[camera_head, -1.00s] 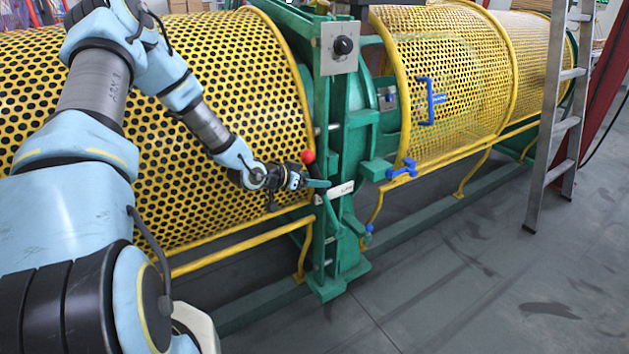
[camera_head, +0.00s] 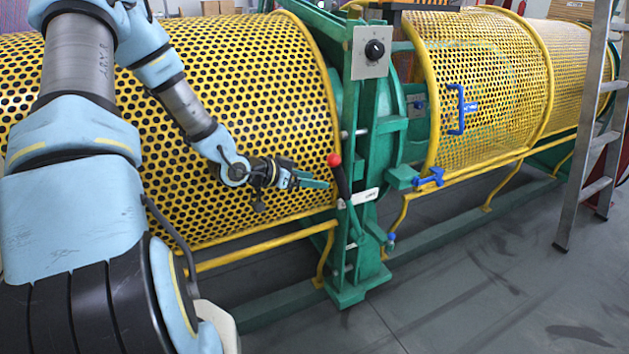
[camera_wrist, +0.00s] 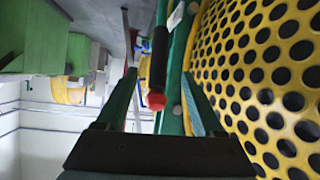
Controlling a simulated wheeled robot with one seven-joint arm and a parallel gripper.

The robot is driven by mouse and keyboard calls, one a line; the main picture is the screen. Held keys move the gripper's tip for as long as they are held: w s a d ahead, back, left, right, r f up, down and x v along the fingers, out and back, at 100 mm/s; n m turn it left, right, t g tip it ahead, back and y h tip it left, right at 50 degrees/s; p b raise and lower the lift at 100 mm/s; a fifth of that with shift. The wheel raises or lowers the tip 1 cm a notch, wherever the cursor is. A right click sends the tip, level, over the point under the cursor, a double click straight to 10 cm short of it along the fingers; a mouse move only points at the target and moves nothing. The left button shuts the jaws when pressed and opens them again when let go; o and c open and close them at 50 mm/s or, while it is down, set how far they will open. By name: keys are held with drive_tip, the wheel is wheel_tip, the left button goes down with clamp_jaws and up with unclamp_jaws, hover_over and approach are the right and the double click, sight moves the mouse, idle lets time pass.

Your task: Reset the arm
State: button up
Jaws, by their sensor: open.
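My gripper (camera_head: 312,182) is open in front of the left yellow perforated guard (camera_head: 255,130), just left of the lever. In the wrist view its two green fingers (camera_wrist: 162,110) stand apart. The lever, a black rod with a red knob (camera_head: 334,160), stands tilted on the green machine frame (camera_head: 370,140). In the wrist view the red knob (camera_wrist: 156,101) shows between the fingers and beyond them. Nothing is held, and I see no contact between the fingers and the lever.
A control box with a black rotary knob (camera_head: 374,49) is on the frame. A right mesh guard (camera_head: 490,75) has a blue handle (camera_head: 462,110) and a blue latch (camera_head: 428,178). A stepladder (camera_head: 600,120) stands at the right. The grey floor (camera_head: 480,290) in front is clear.

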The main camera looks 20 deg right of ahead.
drive_tip(key=s+a+r+n+y+p, duration=0.1)
drive_tip(key=a+r+n+y+p, duration=0.15)
drive_tip(key=a+y, duration=0.45)
drive_tip(key=s+a+r+n+y+p, duration=0.1)
drive_tip(key=a+r+n+y, duration=0.15)
drive_tip(key=a, duration=0.75)
drive_tip(key=s+a+r+n+g+y+p, duration=0.1)
drive_tip(key=s+a+r+n, duration=0.2)
drive_tip(key=s, duration=0.3)
drive_tip(key=s+a+r+n+g+y+p, duration=0.1)
drive_tip(key=s+a+r+n, duration=0.3)
drive_tip(key=s+r, duration=0.2)
drive_tip(key=shift+a+r+g, duration=0.3)
drive_tip(key=shift+a+g, duration=0.1)
drive_tip(key=shift+s, duration=0.1)
